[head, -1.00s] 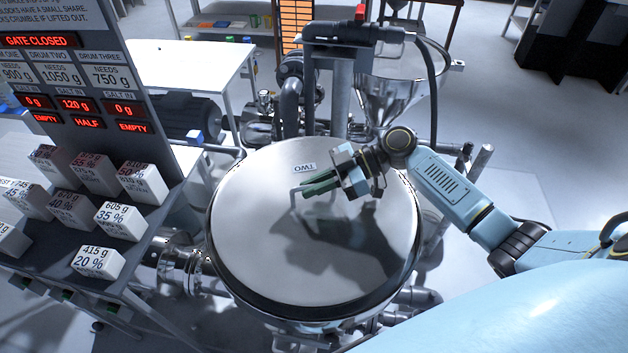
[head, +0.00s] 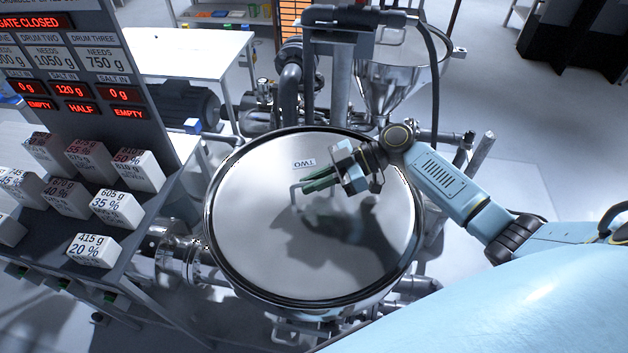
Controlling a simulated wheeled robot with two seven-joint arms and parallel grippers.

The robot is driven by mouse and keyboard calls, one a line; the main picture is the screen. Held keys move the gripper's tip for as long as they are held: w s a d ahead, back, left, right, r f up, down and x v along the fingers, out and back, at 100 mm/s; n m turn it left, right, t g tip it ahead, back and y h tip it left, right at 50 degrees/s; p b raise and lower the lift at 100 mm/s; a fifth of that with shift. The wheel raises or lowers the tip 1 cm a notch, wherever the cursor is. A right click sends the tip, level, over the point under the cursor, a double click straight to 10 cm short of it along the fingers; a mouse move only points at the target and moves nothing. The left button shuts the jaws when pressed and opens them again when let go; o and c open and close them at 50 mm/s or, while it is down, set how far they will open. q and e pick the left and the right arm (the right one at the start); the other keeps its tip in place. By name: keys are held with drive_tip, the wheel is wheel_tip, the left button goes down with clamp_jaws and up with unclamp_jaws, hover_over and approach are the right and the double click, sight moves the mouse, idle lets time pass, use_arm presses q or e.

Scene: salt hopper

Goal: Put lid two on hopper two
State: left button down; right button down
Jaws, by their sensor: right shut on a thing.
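Lid two (head: 300,245) is a large round shiny metal disc with a small "TWO" label near its far side. It lies level over hopper two (head: 378,300), whose bright rim shows around the lid's edge. The lid looks seated at the rim, though a small gap would be hard to see. My right gripper (head: 312,186), with green fingers, is shut on the lid's thin bar handle (head: 294,196). The gripper partly hides the handle and casts a shadow on the lid. My left gripper is out of view.
At left, a panel (head: 75,60) with red readouts stands behind a shelf of marked white blocks (head: 92,250). Behind the lid are a dark pipe (head: 290,95), an upright post and a steel funnel (head: 392,75). A white table (head: 185,55) stands further back.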

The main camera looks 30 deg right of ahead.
drive_tip(key=c, duration=1.4)
unclamp_jaws()
drive_tip(key=shift+s+f, duration=0.1)
drive_tip(key=shift+f, duration=0.15)
drive_tip(key=b+v, duration=0.2)
drive_tip(key=v, duration=1.1)
drive_tip(key=shift+d+r+b, duration=0.2)
drive_tip(key=shift+r+b, duration=0.05)
drive_tip(key=shift+b, duration=0.1)
